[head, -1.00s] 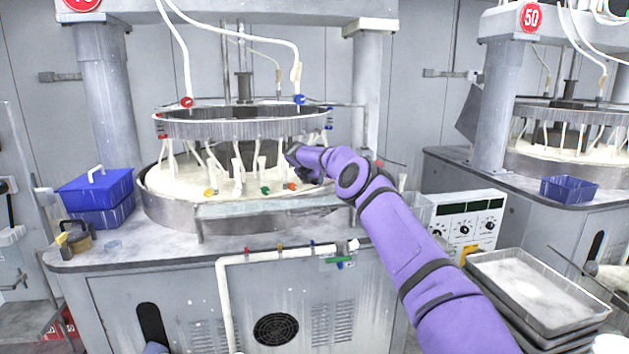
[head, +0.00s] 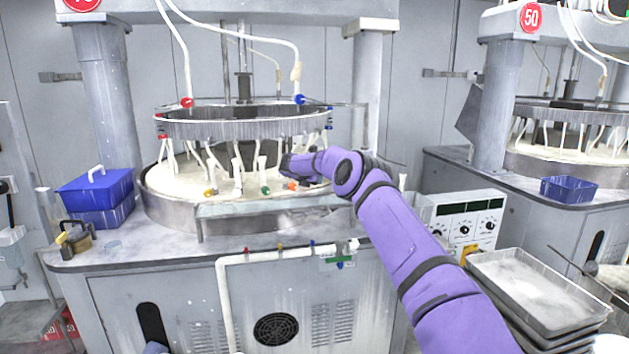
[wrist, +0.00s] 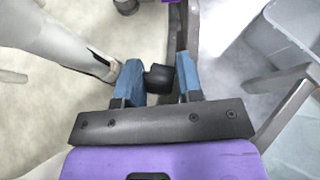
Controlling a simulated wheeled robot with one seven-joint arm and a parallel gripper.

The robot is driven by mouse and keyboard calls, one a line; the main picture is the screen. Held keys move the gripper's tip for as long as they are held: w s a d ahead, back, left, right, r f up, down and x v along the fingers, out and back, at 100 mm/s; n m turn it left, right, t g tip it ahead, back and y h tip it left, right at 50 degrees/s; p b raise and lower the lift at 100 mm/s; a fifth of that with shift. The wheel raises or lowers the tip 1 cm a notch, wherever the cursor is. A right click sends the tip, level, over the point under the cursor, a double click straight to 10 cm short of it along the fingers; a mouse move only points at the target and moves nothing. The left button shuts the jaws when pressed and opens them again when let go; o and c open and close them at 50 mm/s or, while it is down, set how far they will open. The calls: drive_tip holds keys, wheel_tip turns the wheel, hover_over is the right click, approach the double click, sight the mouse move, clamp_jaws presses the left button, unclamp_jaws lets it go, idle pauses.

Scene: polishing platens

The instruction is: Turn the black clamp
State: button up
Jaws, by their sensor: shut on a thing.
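The black clamp (wrist: 158,77) is a small dark block in the wrist view, between the blue fingers of my gripper (wrist: 160,84). The fingers are shut on it, one on each side. A dark curved bar runs just beyond it, close to the right finger. In the head view my gripper (head: 288,163) is at the right part of the round platen machine (head: 170,212), below its raised ring (head: 240,127). The clamp cannot be told apart from the gripper there.
White tubes hang from the ring around the gripper. A grey trough (head: 255,210) runs along the machine's front. A blue box (head: 97,187) stands at the left. A control box (head: 465,222) and metal trays (head: 530,285) are at the right. A pale tube (wrist: 65,40) passes near the left finger.

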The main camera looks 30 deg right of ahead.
idle(0.3)
drive_tip(key=o, duration=0.6)
drive_tip(key=v, duration=1)
drive_tip(key=shift+s+a, duration=0.2)
drive_tip(key=shift+a, duration=0.2)
drive_tip(key=shift+r, duration=0.15)
